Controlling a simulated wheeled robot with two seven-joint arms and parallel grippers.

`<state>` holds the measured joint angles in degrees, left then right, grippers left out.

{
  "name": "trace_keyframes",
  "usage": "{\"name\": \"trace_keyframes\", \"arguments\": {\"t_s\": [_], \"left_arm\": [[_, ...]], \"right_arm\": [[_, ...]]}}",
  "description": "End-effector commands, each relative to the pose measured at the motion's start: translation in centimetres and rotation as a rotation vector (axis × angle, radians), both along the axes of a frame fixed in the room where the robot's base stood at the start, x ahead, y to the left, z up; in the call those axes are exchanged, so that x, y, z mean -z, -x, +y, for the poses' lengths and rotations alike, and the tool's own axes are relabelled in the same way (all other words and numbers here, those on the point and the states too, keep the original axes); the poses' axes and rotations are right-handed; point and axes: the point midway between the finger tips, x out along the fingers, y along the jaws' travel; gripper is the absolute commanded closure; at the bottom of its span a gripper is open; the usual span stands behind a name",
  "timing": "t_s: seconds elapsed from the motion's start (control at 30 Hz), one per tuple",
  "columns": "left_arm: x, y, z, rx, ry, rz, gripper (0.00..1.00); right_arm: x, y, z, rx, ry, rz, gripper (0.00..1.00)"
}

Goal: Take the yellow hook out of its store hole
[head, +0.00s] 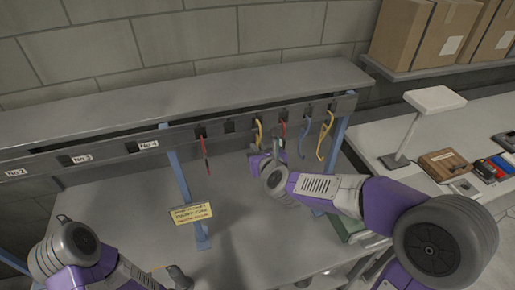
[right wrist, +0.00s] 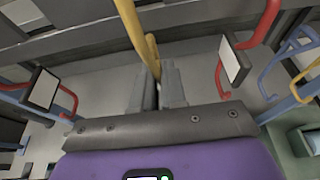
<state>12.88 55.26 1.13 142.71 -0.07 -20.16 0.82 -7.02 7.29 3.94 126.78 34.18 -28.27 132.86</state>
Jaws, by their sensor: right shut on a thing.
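A yellow hook (head: 259,131) hangs from the dark rail, its upper end at a rail hole. My right gripper (head: 257,151) is at its lower part. In the right wrist view the yellow hook (right wrist: 138,32) runs down between the fingers of my right gripper (right wrist: 158,82), which is shut on it. Its lower end is hidden by the fingers. I cannot tell how deep its upper end sits in the hole. My left arm shows at the bottom left of the head view; its fingers cannot be made out clearly.
A red hook (head: 206,150) hangs left of the held hook. Another red hook (head: 282,130), a blue hook (head: 304,137) and a second yellow hook (head: 325,137) hang to its right. A yellow sign (head: 191,213) is on a blue post. A side bench with small items stands right.

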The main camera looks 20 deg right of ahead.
Motion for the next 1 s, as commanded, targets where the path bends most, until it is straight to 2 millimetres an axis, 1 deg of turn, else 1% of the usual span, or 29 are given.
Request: {"name": "trace_keyframes", "arguments": {"t_s": [0.5, 0.87, 1.0], "left_arm": [[0.9, 0.0, 0.0, 0.0, 0.0, 0.0, 0.57], [0.9, 0.0, 0.0, 0.0, 0.0, 0.0, 0.57], [1.1, 0.0, 0.0, 0.0, 0.0, 0.0, 0.57]], "right_arm": [[0.0, 2.0, 0.0, -0.001, 0.0, -0.001, 1.0], [0.0, 2.1, 0.0, 0.0, 0.0, -0.001, 1.0], [-0.1, 3.0, -0.1, -0.001, 0.0, -0.002, 1.0]]}}
